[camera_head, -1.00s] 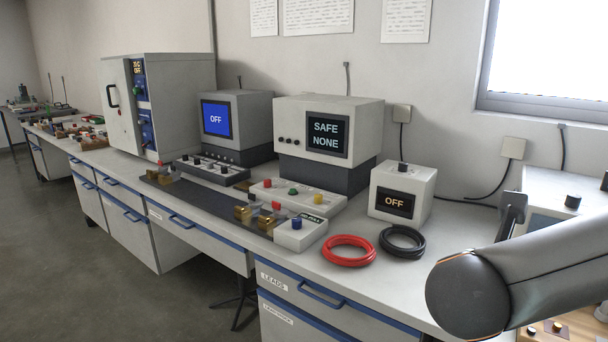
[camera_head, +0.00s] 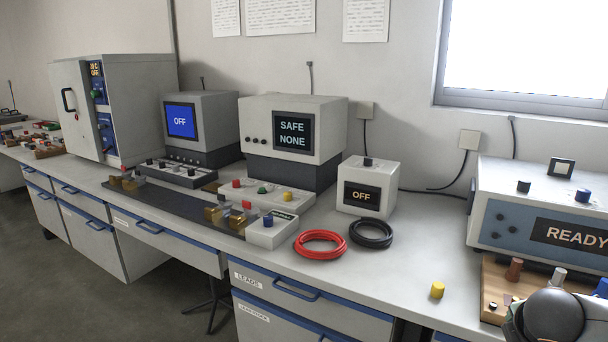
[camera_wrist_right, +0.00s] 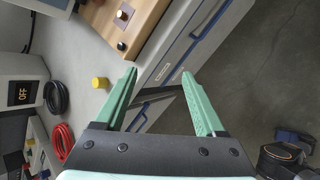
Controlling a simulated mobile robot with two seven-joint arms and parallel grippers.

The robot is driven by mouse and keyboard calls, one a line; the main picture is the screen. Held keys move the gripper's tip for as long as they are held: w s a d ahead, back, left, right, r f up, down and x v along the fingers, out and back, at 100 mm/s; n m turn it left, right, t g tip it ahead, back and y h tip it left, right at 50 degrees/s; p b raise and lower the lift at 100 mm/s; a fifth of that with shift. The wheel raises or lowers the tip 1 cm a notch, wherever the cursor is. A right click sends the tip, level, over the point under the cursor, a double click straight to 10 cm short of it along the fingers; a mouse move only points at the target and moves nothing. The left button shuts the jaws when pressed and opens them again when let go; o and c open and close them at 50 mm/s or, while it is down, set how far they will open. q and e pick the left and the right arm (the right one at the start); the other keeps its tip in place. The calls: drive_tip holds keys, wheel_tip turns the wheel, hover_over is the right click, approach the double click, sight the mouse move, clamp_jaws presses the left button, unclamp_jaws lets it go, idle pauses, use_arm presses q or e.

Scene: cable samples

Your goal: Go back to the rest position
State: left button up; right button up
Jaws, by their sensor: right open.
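My right gripper (camera_wrist_right: 160,98) shows in the right wrist view with its two green fingers apart and nothing between them. It hangs over the front edge of the bench, with drawer fronts and floor beyond the fingers. In the head view a dark rounded part of my right arm (camera_head: 552,316) is at the bottom right corner, and the right gripper itself is out of that view. My left gripper is not in view.
A yellow cap (camera_head: 437,290), a red cable coil (camera_head: 321,245) and a black coil (camera_head: 371,234) lie on the bench (camera_head: 400,270). A wooden board (camera_head: 494,291) with posts stands before the READY unit (camera_head: 489,235). Open floor (camera_head: 90,290) lies left.

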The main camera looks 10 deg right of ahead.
drive_tip(key=s+f+m+y, duration=0.3)
drive_tip(key=s+f+m, duration=0.1)
drive_tip(key=f, duration=0.8)
drive_tip(key=s+a+f+m+y, duration=0.35)
drive_tip(key=s+a+f, duration=0.25)
drive_tip(key=a+f, duration=0.45)
drive_tip(key=a+f+m+t+y, duration=0.1)
drive_tip(key=a+m+t, duration=0.15)
drive_tip(key=a, duration=0.85)
drive_tip(key=a+f+m+t+y, duration=0.1)
drive_tip(key=a+f+m+y, duration=0.15)
drive_tip(key=a, duration=0.95)
use_arm(q)
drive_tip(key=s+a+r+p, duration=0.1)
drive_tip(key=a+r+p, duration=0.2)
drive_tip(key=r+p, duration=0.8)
drive_tip(key=p, duration=0.4)
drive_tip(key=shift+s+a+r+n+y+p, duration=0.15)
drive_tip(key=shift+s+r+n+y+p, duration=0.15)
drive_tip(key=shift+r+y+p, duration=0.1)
use_arm(e)
drive_tip(key=s+d+r+m+h, duration=0.1)
drive_tip(key=d+r, duration=0.3)
drive_tip(key=r, duration=0.8)
drive_tip(key=shift+s+r+h, duration=0.25)
drive_tip(key=shift+s+h, duration=0.05)
drive_tip(key=shift+s, duration=0.1)
